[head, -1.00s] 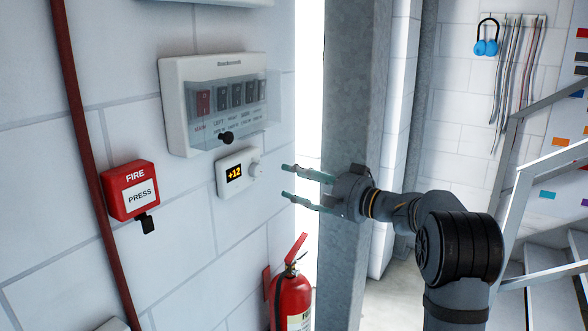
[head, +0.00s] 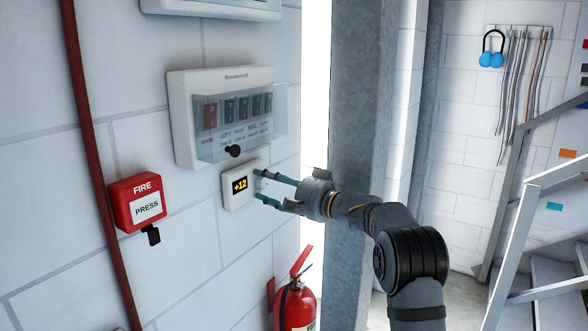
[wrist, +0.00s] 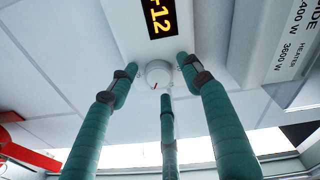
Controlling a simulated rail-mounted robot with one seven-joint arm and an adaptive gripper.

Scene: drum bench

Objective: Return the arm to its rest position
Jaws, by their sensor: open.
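My gripper (head: 260,184) is open and empty, with its teal fingers reaching left to the right side of a small white thermostat (head: 230,200). The thermostat display (head: 239,184) reads +12. In the wrist view the display (wrist: 159,17) is partly cut off at the top. The thermostat's round white dial (wrist: 158,74) with a red mark sits between my three spread finger ends, with visible gaps at the sides. I cannot tell whether any fingertip touches it. In the head view my fingers hide the dial. My arm (head: 410,255) stretches in from the lower right.
A switch panel (head: 183,110) with a clear cover (head: 279,108) is just above the thermostat. A red fire button box (head: 127,200) is at left, and a fire extinguisher (head: 297,306) below. A grey steel column (head: 352,100) stands behind my gripper. Stair rails (head: 520,245) are at right.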

